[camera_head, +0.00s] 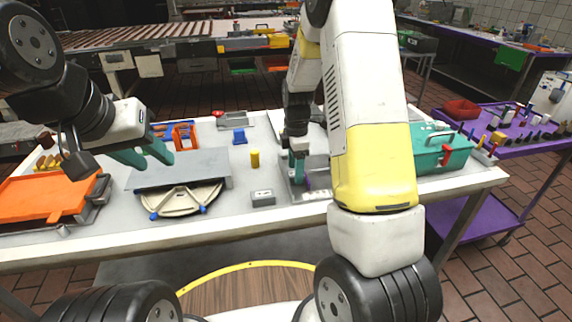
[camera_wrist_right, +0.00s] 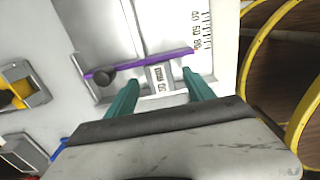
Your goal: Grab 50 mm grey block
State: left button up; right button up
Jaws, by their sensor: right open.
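A small grey block (camera_wrist_right: 164,84) with a dark printed label shows in the right wrist view, beside a purple bar (camera_wrist_right: 140,64). The label is too small to read surely. My right gripper (camera_wrist_right: 161,82) is open, with one teal finger on each side of the block; I cannot tell whether they touch it. In the head view my right gripper (camera_head: 298,168) is over a grey fixture (camera_head: 318,164), where the arm hides much. My left gripper (camera_head: 144,156) has its teal fingers apart above a grey plate and looks empty.
The grey plate (camera_head: 190,167) and orange tray (camera_head: 50,198) are at left. A teal box (camera_head: 440,152) is at right. The front table strip is bare.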

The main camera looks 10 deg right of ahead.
notch_tip(320, 180, down, 2)
jog(key=shift+f, duration=0.1)
grip_shut()
dwell(0.5)
